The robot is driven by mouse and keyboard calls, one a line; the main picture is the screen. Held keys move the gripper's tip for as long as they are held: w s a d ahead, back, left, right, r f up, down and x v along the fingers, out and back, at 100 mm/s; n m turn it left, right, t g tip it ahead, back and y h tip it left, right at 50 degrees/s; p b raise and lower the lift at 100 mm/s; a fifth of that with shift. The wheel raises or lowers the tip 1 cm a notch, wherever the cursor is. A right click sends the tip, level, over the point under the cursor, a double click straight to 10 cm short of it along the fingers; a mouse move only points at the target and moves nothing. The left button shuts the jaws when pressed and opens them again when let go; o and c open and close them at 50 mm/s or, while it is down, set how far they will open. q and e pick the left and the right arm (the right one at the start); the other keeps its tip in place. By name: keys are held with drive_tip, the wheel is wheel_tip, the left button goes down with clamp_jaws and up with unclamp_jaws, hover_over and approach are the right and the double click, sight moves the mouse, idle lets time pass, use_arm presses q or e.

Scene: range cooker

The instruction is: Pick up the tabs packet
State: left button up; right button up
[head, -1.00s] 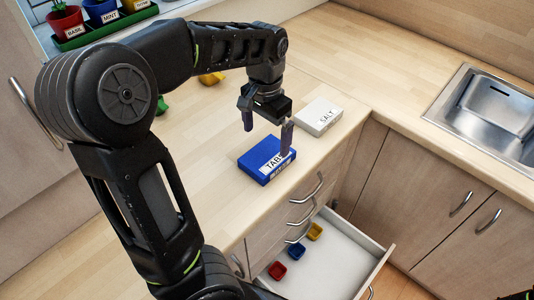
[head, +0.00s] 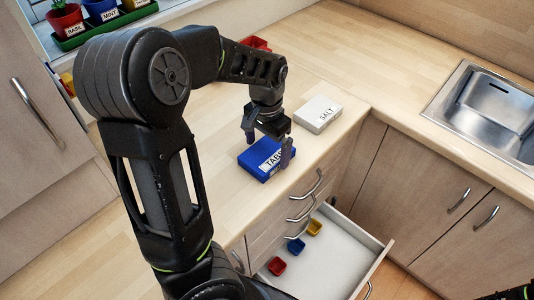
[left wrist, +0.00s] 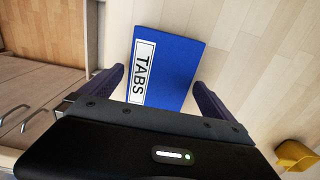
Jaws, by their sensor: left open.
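The tabs packet (head: 256,158) is a blue box with a white TABS label, lying flat on the wooden worktop near its front edge. My left gripper (head: 268,148) is open and over the packet, pointing down, with one finger towards each side of it. In the left wrist view the packet (left wrist: 172,66) shows between the two spread fingers (left wrist: 157,80), with a gap on the right. The near end of the packet is hidden by the gripper body. I cannot tell exactly how far down the fingertips reach.
A white SALT box (head: 318,114) lies just behind and right of the packet. Below the worktop edge, an open drawer (head: 345,254) holds small red, blue and yellow tubs. A sink (head: 490,105) is at right. A yellow item (left wrist: 296,155) stands on the worktop.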

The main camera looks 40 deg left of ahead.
sight(267, 152)
use_arm(q)
drive_tip(key=shift+f, duration=0.9)
drive_tip(key=c, duration=1.5)
drive_tip(key=shift+r, duration=0.1)
drive_tip(key=shift+c, duration=0.2)
wheel_tip(267, 152, up, 10)
drive_tip(key=shift+b, duration=0.35)
